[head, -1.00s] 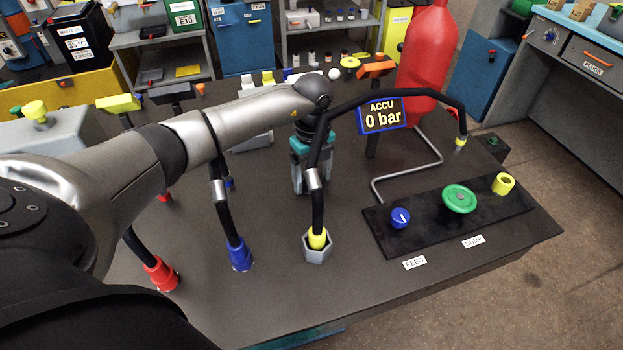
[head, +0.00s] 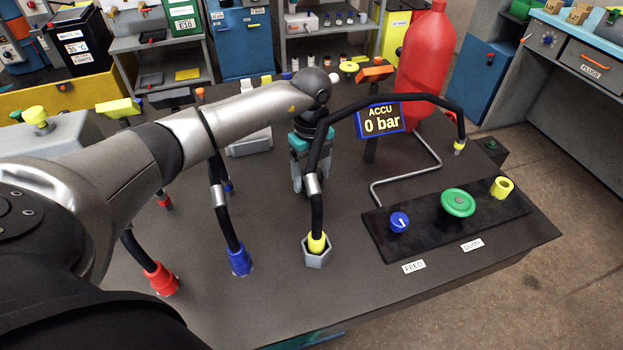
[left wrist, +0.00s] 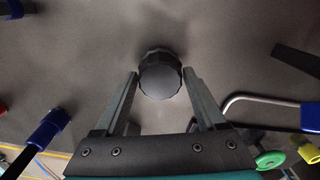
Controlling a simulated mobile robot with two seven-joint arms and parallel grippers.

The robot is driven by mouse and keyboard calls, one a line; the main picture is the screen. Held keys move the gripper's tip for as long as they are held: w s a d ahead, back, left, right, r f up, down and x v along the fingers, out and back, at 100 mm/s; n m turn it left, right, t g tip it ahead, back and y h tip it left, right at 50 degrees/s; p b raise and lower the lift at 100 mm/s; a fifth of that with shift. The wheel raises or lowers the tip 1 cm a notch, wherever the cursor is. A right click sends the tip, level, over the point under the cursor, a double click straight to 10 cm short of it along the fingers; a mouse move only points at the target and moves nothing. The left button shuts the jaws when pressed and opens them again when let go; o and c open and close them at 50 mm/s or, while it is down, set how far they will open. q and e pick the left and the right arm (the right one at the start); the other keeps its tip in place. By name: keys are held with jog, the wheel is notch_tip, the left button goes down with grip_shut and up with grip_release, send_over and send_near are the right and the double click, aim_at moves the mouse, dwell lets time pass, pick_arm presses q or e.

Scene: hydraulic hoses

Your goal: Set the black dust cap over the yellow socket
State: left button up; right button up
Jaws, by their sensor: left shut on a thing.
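My left gripper (head: 298,190) hangs over the middle of the table, partly hidden behind a black hose in the head view. In the left wrist view its fingers (left wrist: 161,76) are shut on the black dust cap (left wrist: 160,78), a round ribbed piece between the fingertips. The yellow socket (head: 502,188) is a hollow ring at the right end of the black panel, well to the right of the gripper. It also shows at the lower right edge of the left wrist view (left wrist: 306,152). My right gripper is not in view.
A hose with a yellow end (head: 317,243) stands in a grey hex holder. Blue (head: 240,261) and red (head: 161,279) couplings stand left.

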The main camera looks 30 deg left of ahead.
aim_at(312, 175)
pick_arm(q)
notch_tip(312, 175, up, 18)
jog(key=p, duration=0.2)
dwell(0.5)
